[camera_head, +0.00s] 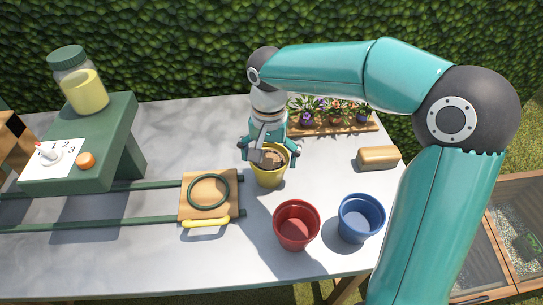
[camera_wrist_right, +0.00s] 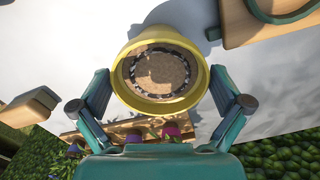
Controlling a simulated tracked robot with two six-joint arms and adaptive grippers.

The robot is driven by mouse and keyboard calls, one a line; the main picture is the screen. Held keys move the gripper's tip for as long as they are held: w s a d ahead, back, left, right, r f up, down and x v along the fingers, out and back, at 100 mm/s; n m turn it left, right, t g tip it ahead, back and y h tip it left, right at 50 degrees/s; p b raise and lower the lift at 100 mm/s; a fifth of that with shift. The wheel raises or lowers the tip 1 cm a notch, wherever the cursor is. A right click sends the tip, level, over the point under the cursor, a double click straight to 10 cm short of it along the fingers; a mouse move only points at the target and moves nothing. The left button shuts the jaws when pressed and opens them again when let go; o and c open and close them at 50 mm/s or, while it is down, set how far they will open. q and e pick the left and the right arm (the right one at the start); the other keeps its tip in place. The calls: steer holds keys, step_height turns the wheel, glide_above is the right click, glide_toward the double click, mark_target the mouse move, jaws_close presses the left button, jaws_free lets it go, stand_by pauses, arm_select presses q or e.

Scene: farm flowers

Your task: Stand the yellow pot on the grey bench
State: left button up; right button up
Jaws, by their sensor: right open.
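The yellow pot (camera_head: 269,178) stands upright on the grey bench (camera_head: 160,246), just right of the wooden slider board. It has brown soil inside, and its round rim (camera_wrist_right: 160,104) fills the middle of the right wrist view. My right gripper (camera_head: 268,150) comes down over the pot from behind. Its fingers (camera_wrist_right: 163,103) are spread on either side of the rim, open, with a small gap on each side. The pot's far side is partly hidden by the gripper in the head view. My left gripper is not in view.
A red pot (camera_head: 297,240) and a blue pot (camera_head: 361,218) stand to the front right. A wooden board with a green ring (camera_head: 208,191) lies left on green rails. A flower tray (camera_head: 335,124) and a tan block (camera_head: 378,157) are behind. A green stand (camera_head: 125,125) holds a jar (camera_head: 80,85).

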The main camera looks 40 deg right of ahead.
step_height(320, 180, up, 12)
steer(key=p, duration=0.2)
stand_by(0.4)
steer(key=shift+r, duration=0.1)
